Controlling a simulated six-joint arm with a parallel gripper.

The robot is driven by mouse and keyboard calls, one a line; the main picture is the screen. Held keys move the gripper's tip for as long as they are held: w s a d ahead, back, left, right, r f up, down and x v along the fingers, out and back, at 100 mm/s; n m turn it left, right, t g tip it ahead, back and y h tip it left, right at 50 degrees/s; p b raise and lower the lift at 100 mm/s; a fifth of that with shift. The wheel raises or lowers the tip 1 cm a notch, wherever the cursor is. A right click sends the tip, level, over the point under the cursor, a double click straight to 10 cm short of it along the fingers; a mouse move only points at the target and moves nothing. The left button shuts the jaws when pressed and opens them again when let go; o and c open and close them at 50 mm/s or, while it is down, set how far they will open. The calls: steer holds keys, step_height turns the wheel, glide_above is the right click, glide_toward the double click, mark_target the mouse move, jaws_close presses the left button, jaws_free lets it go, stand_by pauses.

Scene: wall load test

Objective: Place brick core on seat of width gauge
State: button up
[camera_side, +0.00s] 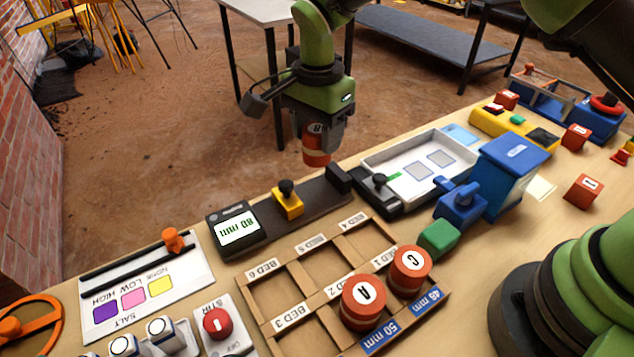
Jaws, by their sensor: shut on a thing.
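My gripper (318,135) is shut on a red-brown brick core marked B (316,157), held upright in the air. In the picture it appears just above and behind the right part of the width gauge (318,197). The gauge is a dark rail with a display (238,230) at its left end, a yellow slider with a black knob (288,201), and a black end block (338,178). The bare rail between slider and block shows nothing on it. The display seems to read 80 mm. The exact height of the core above the gauge cannot be told.
A wooden bed tray (305,280) in front holds core A (363,301) and core C (410,270); several compartments are empty. A white tray (420,172) and a blue press-like device (512,172) stand to the right.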

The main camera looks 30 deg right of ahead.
mark_target(317, 128)
step_height(317, 128, down, 8)
stand_by(0.4)
steer(key=shift+f, duration=0.15)
steer(key=o, duration=1)
step_height(317, 128, up, 12)
steer(key=shift+r, duration=0.25)
